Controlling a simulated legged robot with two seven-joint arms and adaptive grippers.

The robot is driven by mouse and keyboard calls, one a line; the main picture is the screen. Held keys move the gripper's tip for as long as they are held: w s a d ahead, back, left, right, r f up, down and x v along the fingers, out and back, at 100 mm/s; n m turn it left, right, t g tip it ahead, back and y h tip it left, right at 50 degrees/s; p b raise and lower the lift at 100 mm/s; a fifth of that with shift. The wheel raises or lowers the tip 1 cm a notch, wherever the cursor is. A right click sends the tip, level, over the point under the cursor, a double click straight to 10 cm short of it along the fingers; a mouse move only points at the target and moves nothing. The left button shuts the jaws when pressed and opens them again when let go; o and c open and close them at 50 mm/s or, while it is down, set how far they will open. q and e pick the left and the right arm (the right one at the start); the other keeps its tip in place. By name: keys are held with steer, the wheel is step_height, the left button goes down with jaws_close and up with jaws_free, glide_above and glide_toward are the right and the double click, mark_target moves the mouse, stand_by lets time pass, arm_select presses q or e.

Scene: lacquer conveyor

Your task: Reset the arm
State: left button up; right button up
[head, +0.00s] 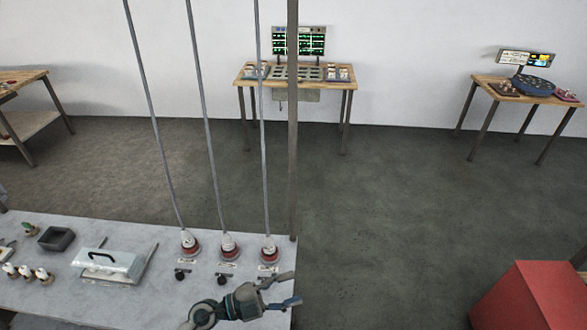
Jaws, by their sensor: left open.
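My left gripper (287,290) is at the right end of the near table, at the bottom of the head view. Its two fingers point right and stand apart, with nothing seen between them. It is in front of the rightmost of three red-and-white fittings: the left one (189,243), the middle one (229,245) and the right one (269,249). A thin grey line rises from each fitting. My right gripper is not in view.
The near table (150,307) also holds a lidded white box (108,264), a dark tray (56,239) and several small white-topped items (27,271). A red block (530,297) stands at lower right. A grey post (293,120) rises at the table's right end. Open floor (390,220) lies beyond.

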arm_select(q)
steer(key=w+a+r+n+t+y, duration=0.1)
steer(key=w+a+n+t+y, duration=0.2)
steer(key=a+n+t+y, duration=0.45)
steer(key=w+a+n+t+y, duration=0.3)
steer(key=a+n+t+y, duration=0.15)
steer(key=n+t, duration=0.45)
steer(key=s+a+f+n+g+y, duration=0.3)
steer(key=a+f+n+g+y, duration=0.15)
steer(key=f, duration=0.35)
steer(key=s+a+f+n+g+y, duration=0.25)
steer(key=a+f+g+y, duration=0.2)
steer(key=f, duration=0.35)
steer(key=s+d+f+g+h, duration=0.1)
steer(key=s+f+g, duration=0.45)
steer(key=s, duration=0.35)
steer(key=s+f+g+h, duration=0.1)
steer(key=s+f+g, duration=0.3)
steer(key=s+f, duration=0.4)
step_height(320, 180, down, 25)
steer(key=s, duration=0.3)
steer(key=s+a+f+g, duration=0.2)
steer(key=s+a+f, duration=0.1)
steer(key=s+f, duration=1.2)
steer(key=shift+s+f+m, duration=0.35)
steer(key=shift+s+f, duration=0.05)
steer(key=shift+s, duration=0.75)
